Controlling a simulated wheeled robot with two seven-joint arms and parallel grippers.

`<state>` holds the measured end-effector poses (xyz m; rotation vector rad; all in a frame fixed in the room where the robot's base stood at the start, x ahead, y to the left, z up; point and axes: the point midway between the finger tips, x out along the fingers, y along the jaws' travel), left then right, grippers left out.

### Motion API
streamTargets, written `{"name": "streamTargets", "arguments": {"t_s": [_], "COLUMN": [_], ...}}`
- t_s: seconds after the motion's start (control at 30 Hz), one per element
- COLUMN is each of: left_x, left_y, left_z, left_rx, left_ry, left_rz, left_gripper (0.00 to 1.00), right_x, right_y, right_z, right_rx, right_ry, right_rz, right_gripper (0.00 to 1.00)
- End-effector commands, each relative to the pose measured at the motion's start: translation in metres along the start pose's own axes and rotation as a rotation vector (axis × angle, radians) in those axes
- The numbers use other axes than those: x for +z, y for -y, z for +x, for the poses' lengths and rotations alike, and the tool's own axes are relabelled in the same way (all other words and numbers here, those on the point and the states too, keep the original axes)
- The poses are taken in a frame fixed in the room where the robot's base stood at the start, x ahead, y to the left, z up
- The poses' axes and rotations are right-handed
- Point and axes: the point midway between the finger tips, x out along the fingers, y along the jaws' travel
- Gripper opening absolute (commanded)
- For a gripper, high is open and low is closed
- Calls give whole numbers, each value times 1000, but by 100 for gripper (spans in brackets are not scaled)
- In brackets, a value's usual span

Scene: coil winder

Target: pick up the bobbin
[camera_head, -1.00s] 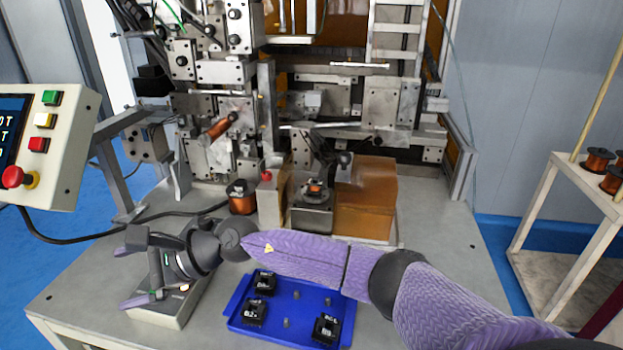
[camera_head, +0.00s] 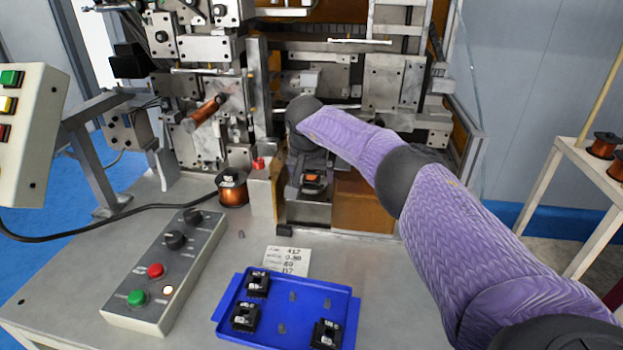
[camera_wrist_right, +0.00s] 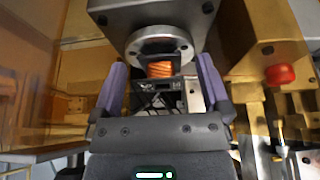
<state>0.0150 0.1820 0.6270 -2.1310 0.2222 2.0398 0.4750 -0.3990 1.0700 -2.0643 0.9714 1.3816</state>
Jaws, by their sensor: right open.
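The bobbin (camera_head: 313,179), with an orange copper winding and dark ends, sits at the small station at the front of the winding machine. In the right wrist view the bobbin's winding (camera_wrist_right: 160,70) shows against a round metal flange (camera_wrist_right: 158,42). My right gripper (camera_wrist_right: 160,78) is open, with one purple finger on each side of the bobbin and visible gaps between. In the head view my right gripper (camera_head: 310,168) is at the station, its fingers small and hard to make out. My left gripper is not in view.
A blue tray (camera_head: 285,334) holding several black bobbins lies in front. A button box (camera_head: 160,279) stands left of it. A copper wire spool (camera_head: 232,188) and a red button (camera_head: 258,163) are left of the station. The amber cover (camera_wrist_right: 265,45) is close beside my gripper.

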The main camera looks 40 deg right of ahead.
Motion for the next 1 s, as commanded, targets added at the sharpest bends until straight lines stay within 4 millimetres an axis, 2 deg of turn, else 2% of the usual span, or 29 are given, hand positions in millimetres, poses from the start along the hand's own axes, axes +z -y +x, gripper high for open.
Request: {"name": "streamTargets", "arguments": {"t_s": [0.17, 0.2, 0.63, 0.87, 1.0], "left_x": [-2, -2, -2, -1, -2], "left_y": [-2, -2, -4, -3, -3], "left_z": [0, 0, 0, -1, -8], "left_rx": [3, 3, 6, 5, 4], "left_ry": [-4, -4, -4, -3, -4], "left_rz": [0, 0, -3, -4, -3], "left_gripper": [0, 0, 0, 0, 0], "right_x": [0, 0, 0, -1, -12], "right_y": [0, 0, 0, 0, 1], "right_z": [0, 0, 0, -2, -29], "right_rx": [-2, -2, -2, -3, -6], "right_ry": [0, 0, 0, 0, -3], "right_rz": [0, 0, 1, 1, 3], "right_gripper": [97, 93, 2, 0, 0]}}
